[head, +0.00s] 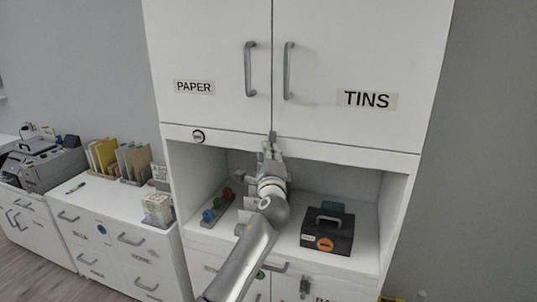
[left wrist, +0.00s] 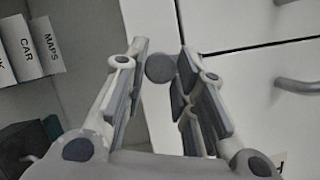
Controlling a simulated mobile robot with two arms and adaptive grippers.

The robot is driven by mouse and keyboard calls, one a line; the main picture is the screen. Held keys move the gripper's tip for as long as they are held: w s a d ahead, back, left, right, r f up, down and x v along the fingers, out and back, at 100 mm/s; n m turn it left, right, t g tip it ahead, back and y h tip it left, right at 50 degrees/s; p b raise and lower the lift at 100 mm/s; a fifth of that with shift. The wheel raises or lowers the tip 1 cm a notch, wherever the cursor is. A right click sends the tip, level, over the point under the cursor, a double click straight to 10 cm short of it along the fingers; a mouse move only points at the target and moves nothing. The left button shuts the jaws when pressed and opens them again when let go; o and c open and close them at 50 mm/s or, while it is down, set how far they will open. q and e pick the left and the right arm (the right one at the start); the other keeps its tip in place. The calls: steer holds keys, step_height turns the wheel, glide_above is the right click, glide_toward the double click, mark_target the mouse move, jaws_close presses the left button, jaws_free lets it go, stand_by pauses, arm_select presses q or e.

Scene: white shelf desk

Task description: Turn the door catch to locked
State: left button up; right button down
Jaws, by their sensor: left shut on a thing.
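The door catch (head: 272,135) is a small grey piece at the bottom of the seam between the two upper white doors. In the left wrist view its round grey end (left wrist: 160,68) shows between the fingertips. My left gripper (head: 270,146) reaches up to it from below, in front of the open shelf. Its fingers (left wrist: 163,72) are closed on the catch from both sides. The gripper hides part of the catch, and I cannot read its exact angle. My right gripper is in neither view.
The upper doors bear PAPER (head: 194,87) and TINS (head: 367,100) labels and upright grey handles (head: 250,69). A black box (head: 327,232) stands on the shelf at right. Coloured knobs (head: 208,215) sit on a strip at left. A lower cabinet (head: 120,225) stands further left.

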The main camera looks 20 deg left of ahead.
arm_select(q)
steer(key=shift+n+g, duration=0.3)
steer(key=shift+n, duration=0.3)
steer(key=o, duration=1)
steer(key=v, duration=1.2)
